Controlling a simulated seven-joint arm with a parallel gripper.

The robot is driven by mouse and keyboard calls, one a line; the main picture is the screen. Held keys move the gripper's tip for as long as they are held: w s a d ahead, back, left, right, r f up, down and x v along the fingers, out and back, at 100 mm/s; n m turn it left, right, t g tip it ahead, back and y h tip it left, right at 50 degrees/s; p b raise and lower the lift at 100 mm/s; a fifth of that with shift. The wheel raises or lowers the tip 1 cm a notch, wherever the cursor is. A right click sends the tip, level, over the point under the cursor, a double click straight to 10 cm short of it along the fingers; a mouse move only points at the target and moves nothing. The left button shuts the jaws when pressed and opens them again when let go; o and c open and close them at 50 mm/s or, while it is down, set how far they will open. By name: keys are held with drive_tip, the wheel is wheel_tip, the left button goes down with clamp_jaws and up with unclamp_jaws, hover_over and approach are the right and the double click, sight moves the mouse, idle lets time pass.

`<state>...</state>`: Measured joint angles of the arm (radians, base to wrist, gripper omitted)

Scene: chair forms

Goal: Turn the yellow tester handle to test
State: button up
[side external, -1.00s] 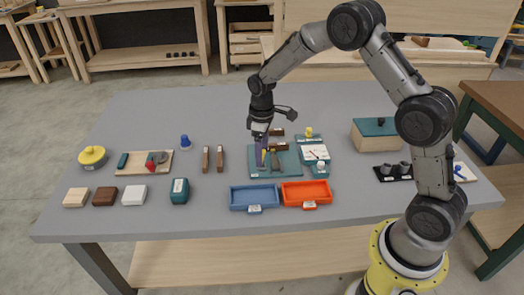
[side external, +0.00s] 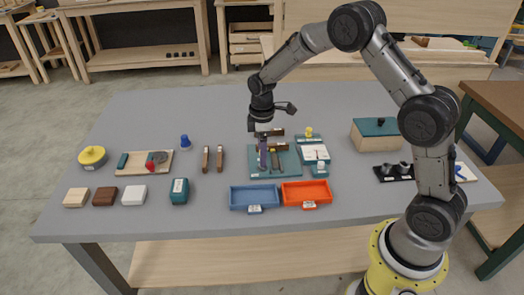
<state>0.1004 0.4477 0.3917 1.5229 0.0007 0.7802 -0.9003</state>
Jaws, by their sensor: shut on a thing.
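The tester appears to be the teal unit with a white panel (side external: 315,153) right of the table's middle. A small yellow knob (side external: 309,132) stands at its back edge. My gripper (side external: 262,136) is left of that knob and apart from it, over a teal base plate (side external: 289,165). It points down and is shut on what looks like an upright purple piece (side external: 263,154) on the plate. The contact between fingers and piece is too small to see clearly. Dark brown blocks (side external: 277,146) sit just right of and behind the fingers.
A blue tray (side external: 254,187) and an orange tray (side external: 305,184) lie in front. Two brown bars (side external: 220,158) and a blue peg (side external: 185,142) are left. A teal-topped box (side external: 375,127) is right. A yellow round object (side external: 92,156) is far left. The back of the table is clear.

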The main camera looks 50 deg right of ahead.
drive_tip(key=shift+w+r, duration=0.1)
drive_tip(key=shift+r, duration=0.05)
drive_tip(key=o, duration=1.3)
wheel_tip(320, 180, up, 14)
